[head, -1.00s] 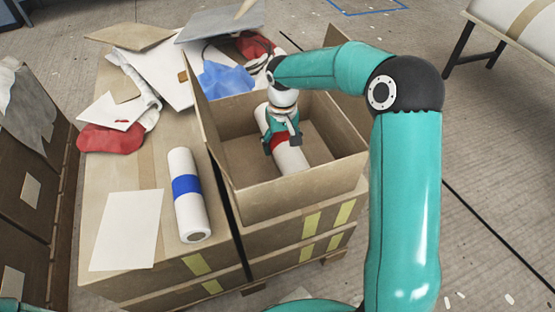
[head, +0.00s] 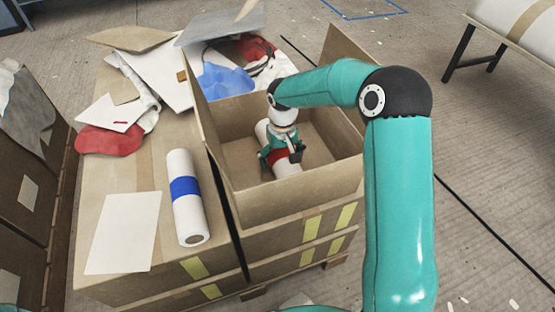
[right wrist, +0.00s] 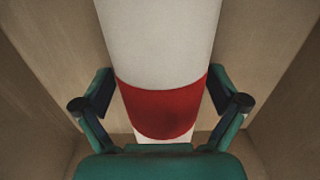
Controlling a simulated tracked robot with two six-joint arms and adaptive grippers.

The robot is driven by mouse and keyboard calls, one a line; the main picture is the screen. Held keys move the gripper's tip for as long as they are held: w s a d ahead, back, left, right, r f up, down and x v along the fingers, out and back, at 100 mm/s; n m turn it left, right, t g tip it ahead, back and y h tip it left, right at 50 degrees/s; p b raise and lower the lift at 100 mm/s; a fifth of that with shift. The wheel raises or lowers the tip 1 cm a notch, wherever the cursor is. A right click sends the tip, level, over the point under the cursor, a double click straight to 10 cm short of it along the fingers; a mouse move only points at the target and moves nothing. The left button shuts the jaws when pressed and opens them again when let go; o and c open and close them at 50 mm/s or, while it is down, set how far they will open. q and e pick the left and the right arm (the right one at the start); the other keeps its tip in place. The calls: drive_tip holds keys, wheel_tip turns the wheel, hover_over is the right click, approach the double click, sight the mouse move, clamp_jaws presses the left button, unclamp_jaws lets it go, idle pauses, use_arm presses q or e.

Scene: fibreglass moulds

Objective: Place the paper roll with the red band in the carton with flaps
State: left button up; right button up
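The paper roll with the red band (right wrist: 165,108) is inside the carton with flaps (head: 295,190), white with a red band round its middle. In the head view it lies slantwise, partly hidden by my right gripper (head: 281,158) and the carton's front wall. In the right wrist view my right gripper (right wrist: 160,90) is open, its fingers on both sides of the roll at the band, with narrow gaps beside it. Whether the roll's underside touches the carton floor is hidden. My left gripper is not in view.
A roll with a blue band (head: 187,198) lies on the closed carton to the left, beside a white sheet (head: 124,233). Papers, a red cloth (head: 108,140) and a blue cloth (head: 226,80) lie behind. The carton's raised flaps stand near my right arm.

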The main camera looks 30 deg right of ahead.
wheel_tip(320, 180, up, 12)
drive_tip(key=p, duration=0.3)
drive_tip(key=shift+r, duration=0.1)
idle(0.4)
idle(0.3)
